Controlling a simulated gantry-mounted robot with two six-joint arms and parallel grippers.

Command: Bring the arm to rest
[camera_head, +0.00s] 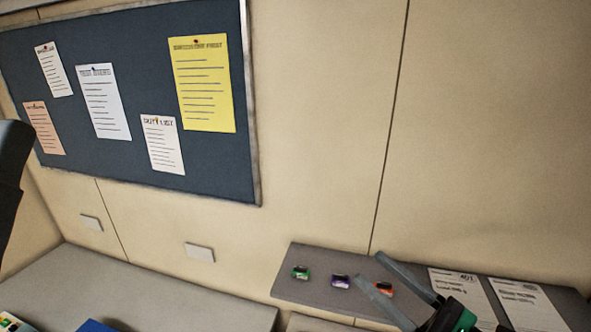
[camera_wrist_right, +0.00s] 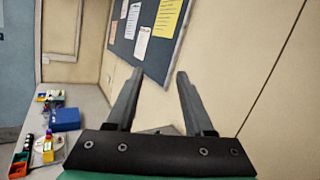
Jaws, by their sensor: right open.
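My right gripper (camera_head: 368,267) comes in from the lower right in the head view. Its two grey fingers are spread apart, with nothing between them. In the right wrist view the open fingers (camera_wrist_right: 159,72) point up toward the wall and noticeboard. In the head view they overlap the grey shelf (camera_head: 320,290), close to a small orange item (camera_head: 385,289); whether they touch it cannot be told. A dark part at the left edge of the head view looks like my left arm; its gripper does not show.
A green item (camera_head: 300,272) and a purple item (camera_head: 340,281) lie on the shelf, with paper sheets (camera_head: 525,305) at right. A noticeboard (camera_head: 130,150) hangs on the wall. A grey counter (camera_head: 150,290) at left carries a blue box (camera_wrist_right: 66,119) and small coloured things.

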